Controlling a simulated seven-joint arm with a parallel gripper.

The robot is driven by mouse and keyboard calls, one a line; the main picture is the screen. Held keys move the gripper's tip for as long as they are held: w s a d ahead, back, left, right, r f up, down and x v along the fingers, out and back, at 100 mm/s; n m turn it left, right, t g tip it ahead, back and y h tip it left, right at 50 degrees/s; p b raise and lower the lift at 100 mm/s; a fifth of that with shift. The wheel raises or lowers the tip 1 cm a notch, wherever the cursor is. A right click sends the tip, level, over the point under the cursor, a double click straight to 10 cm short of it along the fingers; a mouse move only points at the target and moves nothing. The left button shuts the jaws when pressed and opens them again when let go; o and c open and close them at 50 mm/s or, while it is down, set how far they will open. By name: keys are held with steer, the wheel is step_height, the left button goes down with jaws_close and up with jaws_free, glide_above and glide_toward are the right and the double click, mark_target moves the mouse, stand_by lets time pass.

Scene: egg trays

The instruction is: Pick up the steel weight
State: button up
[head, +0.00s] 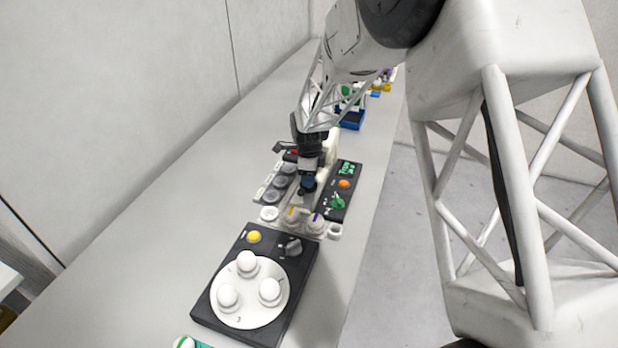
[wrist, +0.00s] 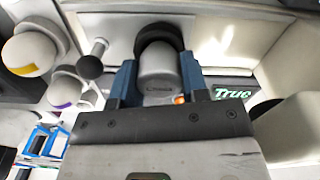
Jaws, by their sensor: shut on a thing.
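My gripper (wrist: 158,85) has blue fingers on either side of a grey cylindrical steel weight (wrist: 158,72) in the wrist view. It is shut on the weight. Small lettering on the weight is too small to read, and a dark round part shows just beyond it. In the head view my gripper (head: 308,184) is over the middle of the device on the long table. There the weight is too small and too covered by the gripper to make out clearly. I cannot tell whether the weight touches the surface below.
Grey round discs (head: 278,183) lie left of my gripper. A black panel (head: 346,175) with an orange button and green knob is to the right. White domes (head: 316,222) with coloured marks sit nearer. A black box (head: 225,300) carries a white turntable with three white knobs.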

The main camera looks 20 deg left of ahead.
steer(key=shift+r, duration=5)
steer(key=shift+w+a, duration=0.25)
steer(key=shift+a, duration=0.35)
steer(key=w+a+f, duration=0.4)
steer(key=w+a, duration=0.2)
steer(key=a, duration=0.2)
steer(key=shift+w+a, duration=0.2)
steer(key=shift+a, duration=0.05)
steer(key=shift+f, duration=0.15)
